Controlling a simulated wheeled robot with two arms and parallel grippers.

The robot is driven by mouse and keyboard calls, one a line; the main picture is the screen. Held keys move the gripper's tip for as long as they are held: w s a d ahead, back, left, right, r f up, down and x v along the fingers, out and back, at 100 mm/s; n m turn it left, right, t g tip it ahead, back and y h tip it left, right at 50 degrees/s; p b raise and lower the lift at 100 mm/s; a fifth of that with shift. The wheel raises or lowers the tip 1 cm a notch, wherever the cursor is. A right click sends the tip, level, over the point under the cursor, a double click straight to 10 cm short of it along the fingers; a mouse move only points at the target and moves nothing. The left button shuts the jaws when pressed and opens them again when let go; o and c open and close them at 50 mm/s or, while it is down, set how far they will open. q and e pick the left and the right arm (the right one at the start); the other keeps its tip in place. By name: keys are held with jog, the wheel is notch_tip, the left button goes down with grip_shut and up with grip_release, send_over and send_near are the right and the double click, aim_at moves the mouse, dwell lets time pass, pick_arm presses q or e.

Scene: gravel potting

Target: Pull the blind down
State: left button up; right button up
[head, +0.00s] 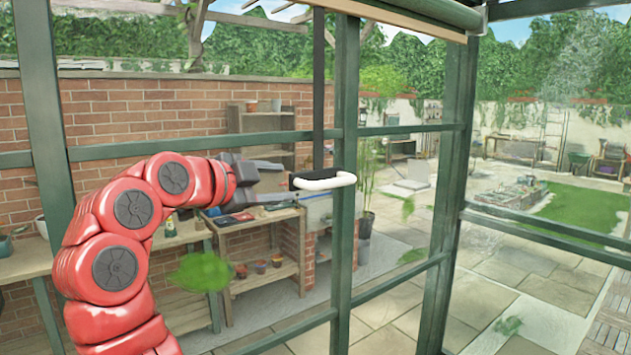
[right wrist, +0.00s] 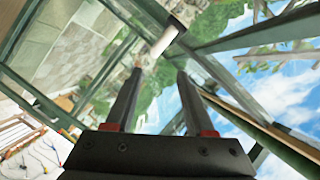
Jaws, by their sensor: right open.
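The blind (head: 395,12) is rolled up at the top of the green window frame, with a pale lower edge. A dark strap (head: 318,90) hangs from it down to a white pull handle (head: 325,181). My right gripper (head: 288,184) is open just left of the handle, at about its height, with its fingers pointing toward it. In the right wrist view, the two dark fingers (right wrist: 160,72) are spread apart and the white handle (right wrist: 163,43) shows beyond the tips, roughly between them. I cannot tell whether the fingers reach around it. My left gripper is not in view.
Green window bars (head: 345,150) stand close behind the handle. Beyond the glass are a brick wall (head: 110,108), a wooden potting bench (head: 265,220) with small pots, paving and a lawn (head: 580,210). Room below the handle looks free in front of the glass.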

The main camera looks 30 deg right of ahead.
aim_at(334, 184)
jog(key=shift+m, duration=0.3)
jog(key=p+x, duration=0.1)
jog(key=x, duration=0.4)
jog(key=s+p+x, duration=0.1)
jog(key=p+x, duration=0.1)
jog(key=x, duration=0.3)
jog(key=d+p+x, duration=0.1)
jog(key=p+x, duration=0.1)
jog(key=x, duration=0.4)
jog(key=shift+s+a+r, duration=0.1)
jog(key=shift+s+r, duration=0.05)
jog(key=shift+s, duration=0.3)
jog(key=shift+w+d+f, duration=0.25)
jog(key=shift+w+d, duration=0.05)
jog(key=shift+d, duration=0.1)
grip_shut()
